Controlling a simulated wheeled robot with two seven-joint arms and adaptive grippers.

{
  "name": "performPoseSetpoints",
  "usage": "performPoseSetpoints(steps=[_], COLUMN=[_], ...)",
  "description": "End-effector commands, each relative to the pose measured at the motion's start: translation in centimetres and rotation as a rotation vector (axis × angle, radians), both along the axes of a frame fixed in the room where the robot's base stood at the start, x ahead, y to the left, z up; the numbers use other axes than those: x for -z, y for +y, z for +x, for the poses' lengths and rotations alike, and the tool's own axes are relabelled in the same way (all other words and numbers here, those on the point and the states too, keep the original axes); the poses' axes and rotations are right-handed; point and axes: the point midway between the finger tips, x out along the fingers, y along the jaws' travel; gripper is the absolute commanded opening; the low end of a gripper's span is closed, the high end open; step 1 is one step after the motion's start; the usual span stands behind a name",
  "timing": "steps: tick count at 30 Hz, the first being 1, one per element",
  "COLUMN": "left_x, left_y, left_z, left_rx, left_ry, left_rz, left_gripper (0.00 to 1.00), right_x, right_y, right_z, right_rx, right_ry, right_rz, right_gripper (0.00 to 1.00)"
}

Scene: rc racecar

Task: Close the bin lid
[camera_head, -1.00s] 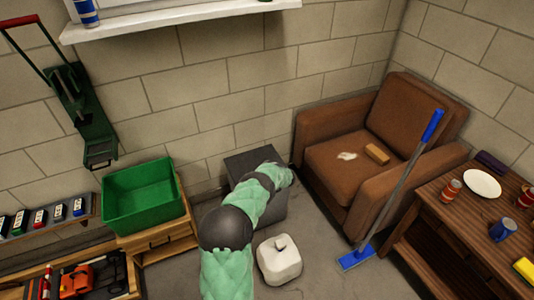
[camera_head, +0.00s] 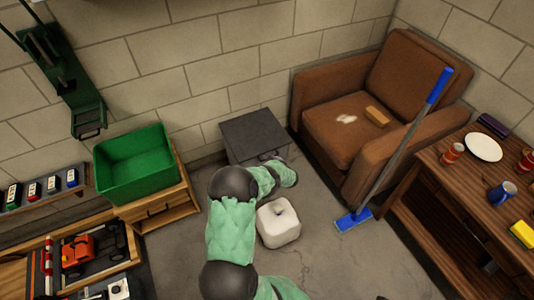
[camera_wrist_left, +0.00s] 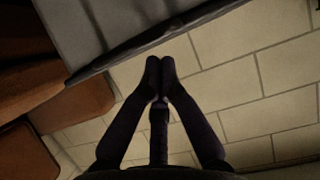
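The bin is a dark grey box (camera_head: 252,133) on the floor against the back wall in the head view. Its top looks flat and covered, so its lid appears down there; my arm hides much of its front. My left gripper (camera_head: 268,156) is small and dark, near the bin's front top edge, mostly hidden by my arm. In the left wrist view, the left gripper (camera_wrist_left: 160,75) has its fingertips together with nothing visible between them. A grey panel with a dark edge (camera_wrist_left: 150,35), likely the bin, lies just beyond the tips. My right gripper is not in view.
A brown armchair (camera_head: 345,131) stands right of the bin, with a blue mop (camera_head: 395,155) leaning on it. A green crate (camera_head: 135,170) sits on a wooden cabinet at left. A white rounded block (camera_head: 278,225) is on the floor before the bin.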

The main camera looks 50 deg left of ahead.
Motion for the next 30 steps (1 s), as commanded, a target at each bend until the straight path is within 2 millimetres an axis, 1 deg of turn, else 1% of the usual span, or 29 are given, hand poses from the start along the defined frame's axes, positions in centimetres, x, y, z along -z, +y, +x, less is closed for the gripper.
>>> performPoseSetpoints(steps=[1,5,16,22,30], left_x=[0.7,1.9,4.3,4.8,5.0], left_y=[-0.1,-0.3,-0.3,-0.2,-0.2], left_z=[-0.1,-0.1,-0.3,-0.4,-0.5], left_rx=[-0.001,0.0,-0.001,-0.004,-0.006], left_ry=[-0.003,-0.011,-0.027,-0.03,-0.031], left_rz=[0.011,0.042,0.094,0.104,0.105], left_gripper=[0.0,0.0,0.0,0.0,0.0], right_x=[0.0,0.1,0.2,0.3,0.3], right_y=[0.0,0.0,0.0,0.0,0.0], right_z=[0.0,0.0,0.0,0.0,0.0], right_rx=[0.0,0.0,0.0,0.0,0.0], right_ry=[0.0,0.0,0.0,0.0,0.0], right_rz=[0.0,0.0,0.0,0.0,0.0], right_gripper=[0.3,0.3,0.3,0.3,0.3])
